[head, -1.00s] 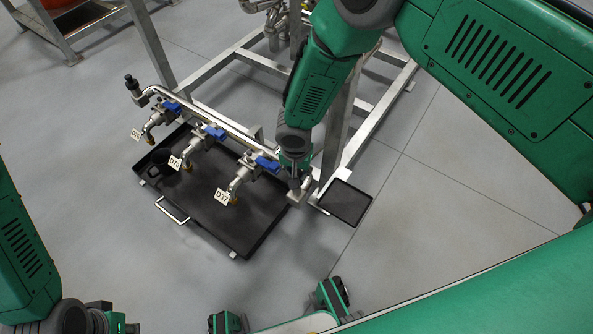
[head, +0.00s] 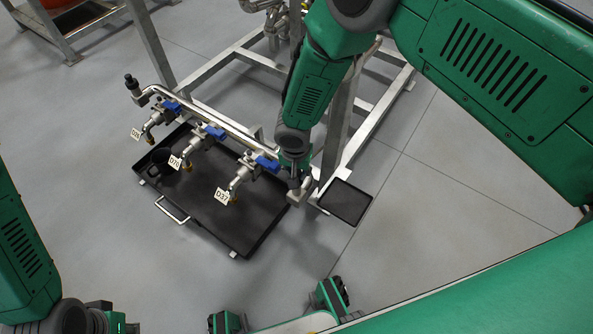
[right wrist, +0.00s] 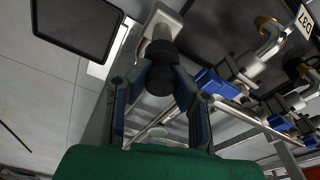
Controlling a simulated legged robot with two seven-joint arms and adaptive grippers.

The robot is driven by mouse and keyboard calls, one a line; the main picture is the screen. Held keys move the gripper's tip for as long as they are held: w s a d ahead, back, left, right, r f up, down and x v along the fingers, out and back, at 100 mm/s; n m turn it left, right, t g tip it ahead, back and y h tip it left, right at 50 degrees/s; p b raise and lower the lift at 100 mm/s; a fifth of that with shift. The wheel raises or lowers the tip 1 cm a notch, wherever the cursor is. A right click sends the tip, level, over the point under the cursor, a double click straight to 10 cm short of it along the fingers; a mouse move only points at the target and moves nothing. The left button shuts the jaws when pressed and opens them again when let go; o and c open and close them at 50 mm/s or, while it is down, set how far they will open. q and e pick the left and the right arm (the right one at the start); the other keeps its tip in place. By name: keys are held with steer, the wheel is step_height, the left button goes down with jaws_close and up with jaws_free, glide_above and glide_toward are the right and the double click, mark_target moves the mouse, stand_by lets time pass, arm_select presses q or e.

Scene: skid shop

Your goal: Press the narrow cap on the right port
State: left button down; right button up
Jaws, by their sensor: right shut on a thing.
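My right gripper (head: 294,181) is at the right end of the steel pipe, pointing down at the right port (head: 298,197). In the right wrist view, my right gripper (right wrist: 160,76) is shut on a narrow black cap (right wrist: 158,52). The cap is in line with the pale metal elbow of the right port (right wrist: 163,22) and appears to meet it. Whether it is fully seated cannot be told. In the head view the gripper largely hides the cap. A black cap stands on the left port (head: 131,82).
Several blue-handled valves (head: 213,132) with tags hang from the pipe (head: 215,122) over a black tray (head: 215,200). A black cup (head: 162,160) stands in the tray's left part. A small dark plate (head: 345,202) is right of the port. Frame legs (head: 340,130) stand close behind.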

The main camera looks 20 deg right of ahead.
steer(key=shift+f, duration=0.1)
stand_by(0.7)
steer(key=o, duration=1.4)
steer(key=shift+r+p, duration=2.85)
steer(key=shift+r, duration=0.7)
jaws_close()
steer(key=shift+f, duration=0.15)
